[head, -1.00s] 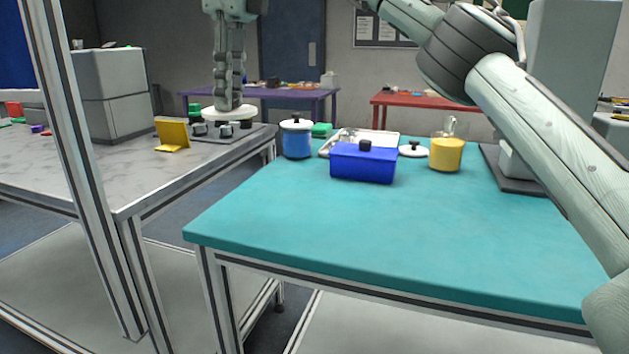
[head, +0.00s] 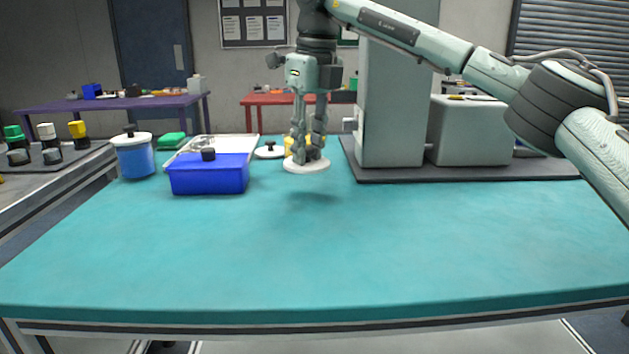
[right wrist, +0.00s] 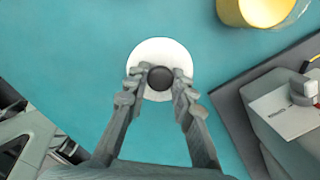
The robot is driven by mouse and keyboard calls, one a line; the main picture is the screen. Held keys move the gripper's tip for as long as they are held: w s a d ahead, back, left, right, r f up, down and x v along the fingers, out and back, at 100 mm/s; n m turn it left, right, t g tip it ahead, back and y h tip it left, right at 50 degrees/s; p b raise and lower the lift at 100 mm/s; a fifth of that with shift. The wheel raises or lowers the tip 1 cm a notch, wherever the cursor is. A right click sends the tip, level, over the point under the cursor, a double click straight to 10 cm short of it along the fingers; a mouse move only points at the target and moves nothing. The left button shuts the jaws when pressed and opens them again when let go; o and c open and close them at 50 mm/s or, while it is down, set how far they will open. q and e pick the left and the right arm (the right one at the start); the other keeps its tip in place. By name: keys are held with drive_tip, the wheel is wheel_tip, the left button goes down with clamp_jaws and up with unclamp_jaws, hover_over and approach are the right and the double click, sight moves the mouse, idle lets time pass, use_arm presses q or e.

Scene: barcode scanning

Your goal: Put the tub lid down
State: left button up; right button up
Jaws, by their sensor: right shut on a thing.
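The tub lid (head: 300,167) is a white round disc with a dark knob. In the head view my right gripper (head: 307,155) points down and is shut on its knob. The lid hangs level a little above the teal table (head: 330,245), with a shadow below it. In the right wrist view the lid (right wrist: 152,50) shows between the fingertips (right wrist: 159,78), which are on either side of the dark knob. My left gripper is not in view.
Further left are another white lid (head: 269,152), a blue box (head: 208,176), a tray (head: 240,140) and a blue lidded tub (head: 135,160). A grey machine (head: 392,120) stands right. The table front is clear.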

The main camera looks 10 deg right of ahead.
sight(308, 162)
drive_tip(key=shift+a+f, duration=0.1)
drive_tip(key=shift+f, duration=2.55)
drive_tip(key=o, duration=0.9)
drive_tip(key=shift+f, duration=0.15)
drive_tip(key=r, duration=0.8)
drive_tip(key=s+r, duration=0.1)
drive_tip(key=r, duration=0.3)
drive_tip(key=shift+s+d+r, duration=0.1)
drive_tip(key=shift+d+r, duration=0.05)
drive_tip(key=shift+d, duration=0.25)
